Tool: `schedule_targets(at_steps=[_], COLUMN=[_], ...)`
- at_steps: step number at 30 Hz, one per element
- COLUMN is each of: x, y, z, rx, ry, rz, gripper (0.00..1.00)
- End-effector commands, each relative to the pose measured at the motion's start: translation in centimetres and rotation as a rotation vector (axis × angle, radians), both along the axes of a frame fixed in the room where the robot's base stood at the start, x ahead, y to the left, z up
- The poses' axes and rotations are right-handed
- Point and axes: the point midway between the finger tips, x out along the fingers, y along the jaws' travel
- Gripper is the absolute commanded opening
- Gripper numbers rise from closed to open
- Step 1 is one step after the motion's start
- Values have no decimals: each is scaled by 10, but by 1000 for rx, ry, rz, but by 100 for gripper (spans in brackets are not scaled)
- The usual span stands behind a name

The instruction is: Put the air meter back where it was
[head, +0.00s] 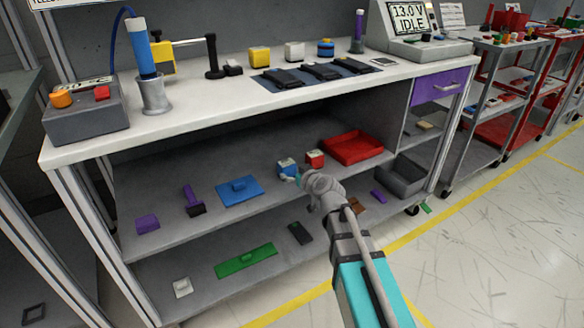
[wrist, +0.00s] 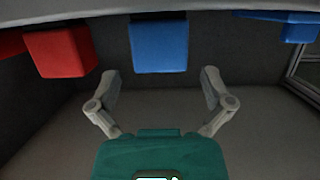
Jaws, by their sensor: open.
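I cannot tell for sure which thing is the air meter. A small blue box with a pale top (head: 286,167) sits on the middle shelf, just beyond my gripper (head: 303,179). The blue box also shows in the wrist view (wrist: 160,45), centred ahead of the fingers. My gripper (wrist: 159,75) is open there, its two grey fingers spread wider than the box, with no grip visible. A dark teal body (wrist: 160,155) fills the bottom middle of the wrist view, between the finger bases; I cannot tell whether it is part of my gripper.
A red box (head: 315,159) stands close beside the blue one; it shows in the wrist view (wrist: 60,50) too. A red tray (head: 353,147) and a blue lidded piece (head: 240,189) share the shelf. The bench top (head: 215,92) overhangs. A grey bin (head: 402,177) stands right.

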Motion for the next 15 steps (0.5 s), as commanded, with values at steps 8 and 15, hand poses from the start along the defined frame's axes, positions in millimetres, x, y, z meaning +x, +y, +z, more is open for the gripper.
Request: schedule_targets(at_steps=[8, 15], x=[-40, -56], y=[-25, -36], z=[16, 22], rx=[0, 1], ry=[0, 0], rz=[-1, 0], gripper=[100, 100])
